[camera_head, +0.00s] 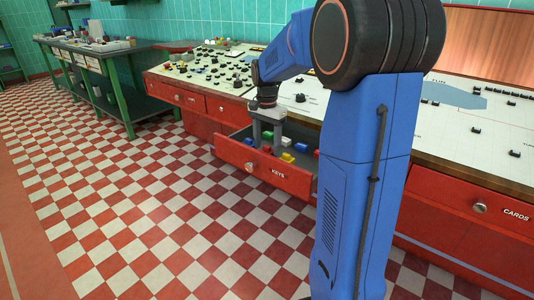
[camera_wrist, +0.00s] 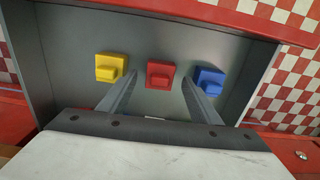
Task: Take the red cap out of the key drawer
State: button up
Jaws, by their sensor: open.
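The key drawer (camera_head: 262,166), red with a KEYS label, is pulled out under the counter. In the wrist view its grey floor (camera_wrist: 210,45) holds a row of caps. The red cap (camera_wrist: 160,75) is in the middle, between a yellow cap (camera_wrist: 111,67) and a blue cap (camera_wrist: 208,80). My gripper (camera_wrist: 158,78) is open, with one fingertip on each side of the red cap and gaps to it. Whether the tips are down at its height I cannot tell. In the head view my gripper (camera_head: 267,143) reaches down into the drawer.
The yellow cap (camera_head: 288,158) and blue cap (camera_head: 248,141) also show in the head view, with white and green pieces behind. The control counter (camera_head: 470,130) overhangs the drawer's back. A green bench (camera_head: 110,55) stands far left. The checkered floor in front is clear.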

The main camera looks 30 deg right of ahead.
jog(key=shift+f, duration=0.8)
jog(key=c, duration=1.1)
